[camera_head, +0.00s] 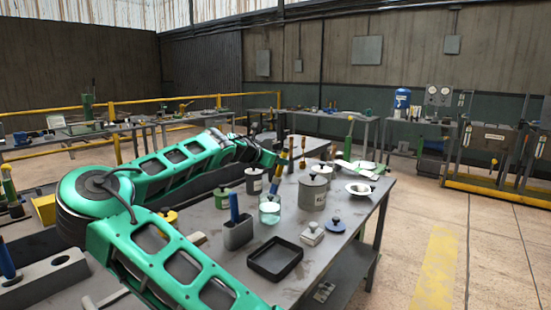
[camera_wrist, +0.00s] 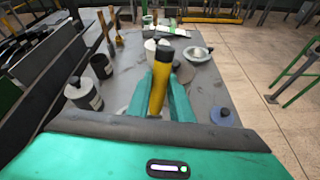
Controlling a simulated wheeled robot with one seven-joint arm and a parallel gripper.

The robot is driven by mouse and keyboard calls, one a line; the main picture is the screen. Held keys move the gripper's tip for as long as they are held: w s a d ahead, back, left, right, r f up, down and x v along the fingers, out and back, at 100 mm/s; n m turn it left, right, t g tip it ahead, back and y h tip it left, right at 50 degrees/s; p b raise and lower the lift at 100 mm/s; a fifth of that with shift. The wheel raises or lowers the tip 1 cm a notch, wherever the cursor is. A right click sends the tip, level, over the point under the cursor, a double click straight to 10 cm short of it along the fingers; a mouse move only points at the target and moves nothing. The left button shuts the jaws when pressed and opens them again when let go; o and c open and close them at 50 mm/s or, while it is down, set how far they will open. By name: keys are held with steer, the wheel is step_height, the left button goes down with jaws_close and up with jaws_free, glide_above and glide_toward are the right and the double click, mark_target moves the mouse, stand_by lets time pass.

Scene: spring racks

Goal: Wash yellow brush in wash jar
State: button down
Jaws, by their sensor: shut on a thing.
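My gripper (camera_head: 270,160) is shut on the yellow brush (camera_head: 278,174). In the wrist view, the brush's yellow handle (camera_wrist: 158,92) with a dark end stands between the two green fingers (camera_wrist: 162,95). Its lower end is hidden. In the head view, a clear glass jar (camera_head: 269,209) with pale contents stands below the brush. A larger grey lidded pot (camera_head: 312,193) with a label stands to its right. I cannot tell for certain which is the wash jar. The brush appears above the glass jar, but its exact height is unclear.
Upright wooden-handled tools (camera_wrist: 105,30) stand left.

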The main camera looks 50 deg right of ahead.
mark_target(273, 185)
steer(key=shift+w+a+f, duration=0.2)
steer(key=shift+a+f, duration=0.25)
steer(key=shift+f, duration=1.2)
steer(key=shift+w+a+f, duration=0.15)
steer(key=shift+a+f, duration=0.25)
steer(key=shift+f, duration=1.2)
steer(key=shift+w+a+f, duration=0.2)
steer(key=shift+a+f, duration=0.25)
steer(key=shift+f, duration=1.2)
steer(key=shift+w, duration=0.1)
